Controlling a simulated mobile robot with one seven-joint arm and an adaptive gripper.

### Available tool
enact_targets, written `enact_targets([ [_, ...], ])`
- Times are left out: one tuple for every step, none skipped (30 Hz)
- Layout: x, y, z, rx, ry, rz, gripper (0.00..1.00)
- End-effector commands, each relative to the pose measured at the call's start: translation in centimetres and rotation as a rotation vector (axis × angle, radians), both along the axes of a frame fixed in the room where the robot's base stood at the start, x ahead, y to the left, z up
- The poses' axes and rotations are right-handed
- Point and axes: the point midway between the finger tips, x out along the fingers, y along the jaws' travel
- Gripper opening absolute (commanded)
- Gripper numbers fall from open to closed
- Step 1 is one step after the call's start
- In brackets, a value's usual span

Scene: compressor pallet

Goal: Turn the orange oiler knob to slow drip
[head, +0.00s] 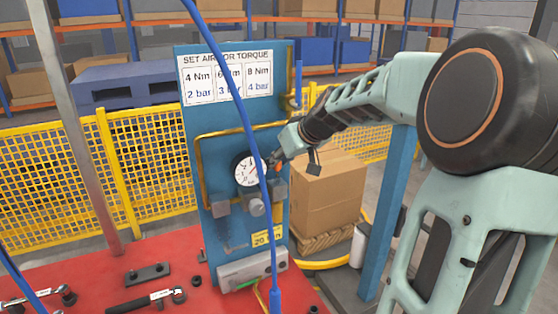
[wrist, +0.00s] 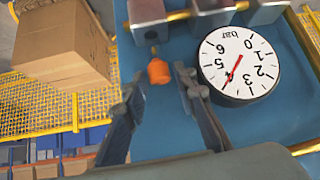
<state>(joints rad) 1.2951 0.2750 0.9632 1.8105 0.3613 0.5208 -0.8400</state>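The orange oiler knob (wrist: 158,72) hangs below a small metal block on the blue panel in the wrist view, which shows the panel upside down. In the head view a small orange spot (head: 277,167) shows beside my gripper (head: 274,157), mostly covered by it. In the wrist view my gripper (wrist: 158,84) is open, with one dark finger on each side of the knob. A gap shows between the knob and each finger. I cannot tell how deep the knob sits between the fingertips. The knob's setting is not readable.
A round bar gauge (wrist: 237,67) is close beside the right finger in the wrist view. A blue hose (head: 232,85) hangs in front of the panel (head: 190,130). A cardboard box (head: 327,190) stands behind. Tools lie on the red bench top (head: 100,290).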

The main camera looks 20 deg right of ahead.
Motion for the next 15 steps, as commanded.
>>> enact_targets([
  [-0.01, 0.0, 0.01, 0.0, 0.0, 0.0, 0.23],
  [-0.01, 0.0, 0.01, 0.0, 0.0, 0.0, 0.2],
  [-0.01, 0.0, 0.02, 0.0, 0.0, 0.0, 0.16],
  [-0.01, 0.0, 0.02, 0.0, 0.0, 0.0, 0.12],
  [-0.01, 0.0, 0.02, 0.0, 0.0, 0.0, 0.09],
  [-0.01, 0.0, 0.02, 0.0, 0.0, 0.0, 0.05],
  [-0.01, 0.0, 0.03, -0.001, 0.0, 0.001, 0.01],
  [-0.01, 0.0, 0.03, -0.001, 0.0, 0.001, 0.0],
  [-0.01, 0.0, 0.03, -0.001, 0.0, 0.001, 0.0],
  [-0.01, 0.0, 0.03, -0.001, 0.0, 0.001, 0.0],
  [-0.02, 0.02, 0.01, -0.001, 0.0, -0.001, 0.0],
  [-0.01, 0.04, -0.03, -0.002, 0.001, -0.004, 0.0],
  [-0.01, 0.06, -0.08, -0.003, 0.002, -0.008, 0.0],
  [0.0, 0.11, -0.14, -0.004, 0.002, -0.015, 0.0],
  [0.02, 0.22, -0.24, -0.004, 0.003, -0.028, 0.0],
])
